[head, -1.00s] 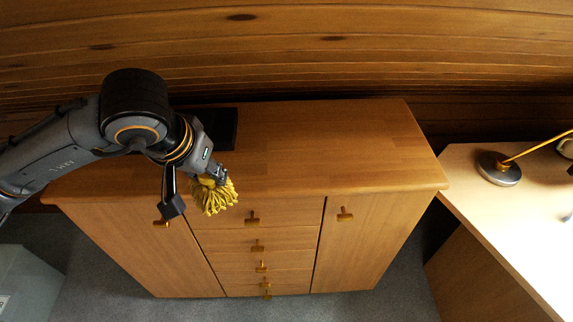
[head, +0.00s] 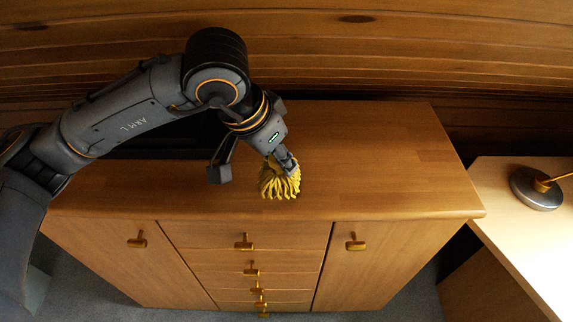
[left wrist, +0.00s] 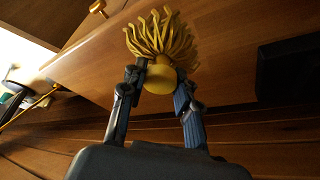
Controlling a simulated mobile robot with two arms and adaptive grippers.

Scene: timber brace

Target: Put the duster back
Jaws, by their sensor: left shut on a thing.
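The duster (head: 279,183) has a yellow, stringy mop-like head. My left gripper (head: 287,160) is shut on it and holds it over the front part of the wooden cabinet's top (head: 380,160). In the left wrist view the duster (left wrist: 160,40) sits between the two fingers of my left gripper (left wrist: 160,80), with its strands fanned out away from the fingers and a round yellow base between them. I cannot tell whether the strands touch the cabinet top. My right gripper is not in view.
A black flat object (head: 180,138) lies on the cabinet top behind my left arm, partly hidden; a dark block (left wrist: 290,68) shows in the left wrist view. The cabinet top's right side is clear. A pale desk with a lamp (head: 537,188) stands at the right.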

